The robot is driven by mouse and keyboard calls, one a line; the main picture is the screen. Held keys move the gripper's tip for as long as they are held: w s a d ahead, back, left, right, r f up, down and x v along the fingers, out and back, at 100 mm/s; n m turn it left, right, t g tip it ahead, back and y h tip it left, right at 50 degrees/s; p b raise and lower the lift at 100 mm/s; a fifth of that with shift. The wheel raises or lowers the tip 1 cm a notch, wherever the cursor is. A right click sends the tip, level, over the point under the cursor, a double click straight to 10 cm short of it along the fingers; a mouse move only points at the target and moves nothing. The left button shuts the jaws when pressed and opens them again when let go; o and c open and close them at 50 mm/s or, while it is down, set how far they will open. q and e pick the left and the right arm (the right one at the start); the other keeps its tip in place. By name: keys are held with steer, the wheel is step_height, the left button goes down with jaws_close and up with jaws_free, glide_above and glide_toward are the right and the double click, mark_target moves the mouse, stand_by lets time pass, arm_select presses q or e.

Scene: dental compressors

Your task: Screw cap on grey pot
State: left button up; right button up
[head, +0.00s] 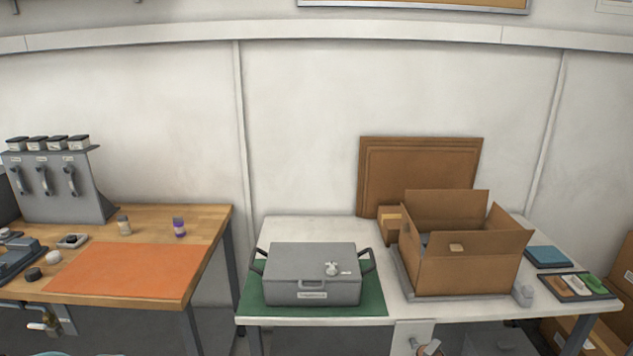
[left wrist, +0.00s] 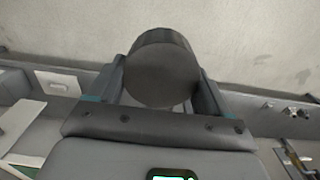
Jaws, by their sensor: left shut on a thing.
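In the left wrist view my left gripper (left wrist: 162,88) is shut on a dark grey round piece (left wrist: 162,75). Its flat round face is toward the camera, and one finger presses on each side. I cannot tell whether this is the cap or the pot. In the head view a small greyish pot (head: 123,225) stands upright on the wooden bench. A dark cap-like piece (head: 33,274) and a white one (head: 53,258) lie on the bench at the left. Neither gripper can be made out in the head view.
A purple pot (head: 179,227) stands near the orange mat (head: 125,271). A grey dispenser rack (head: 60,190) is behind. A small dish (head: 73,241) lies left of the pots. On the white table are a grey case (head: 290,262) and an open cardboard box (head: 460,276).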

steer(key=shift+w+d, duration=0.1)
steer(key=shift+w, duration=0.65)
steer(key=shift+r, duration=0.15)
steer(key=shift+w, duration=0.15)
steer(key=shift+s, duration=0.2)
arm_select(q)
step_height(320, 180, up, 13)
steer(key=w, duration=0.2)
steer(key=shift+w+a, duration=0.15)
steer(key=shift+w, duration=0.2)
arm_select(e)
steer(key=s+a+f+n+g+y, duration=0.3)
steer(key=a+f+n+y, duration=0.5)
steer(key=a, duration=0.7)
step_height(320, 180, down, 2)
steer(key=shift+f+y, duration=0.1)
steer(key=shift+y, duration=0.3)
arm_select(q)
steer(key=shift+r, duration=0.1)
arm_select(e)
steer(key=shift+s+a, duration=0.1)
steer(key=shift+s, duration=0.05)
